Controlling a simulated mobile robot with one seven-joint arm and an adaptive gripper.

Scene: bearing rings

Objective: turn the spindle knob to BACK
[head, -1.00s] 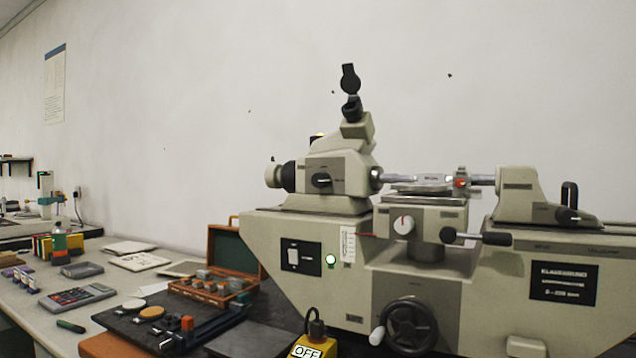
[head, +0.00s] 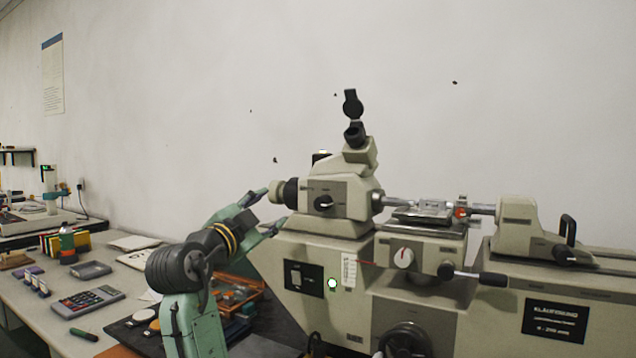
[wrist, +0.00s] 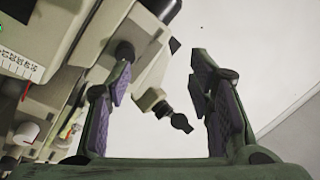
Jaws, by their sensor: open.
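I take the spindle knob to be the black knob (head: 323,202) on the front of the machine's grey headstock (head: 345,188); its small labels are too small to read. It seems to show in the wrist view as a dark round knob (wrist: 124,50), just beyond the left finger's tip. A ringed cylindrical end piece (head: 277,192) sticks out at the headstock's left. My gripper (head: 267,212) is open and empty in front of the headstock's left end, fingers pointing toward it. In the wrist view my gripper (wrist: 165,92) has its fingers wide apart, with the eyepiece (wrist: 180,122) visible beyond the gap.
The eyepiece tube rises above the headstock. A wooden case (head: 240,285) lies behind my arm. A calculator (head: 87,301) lies on the left bench.

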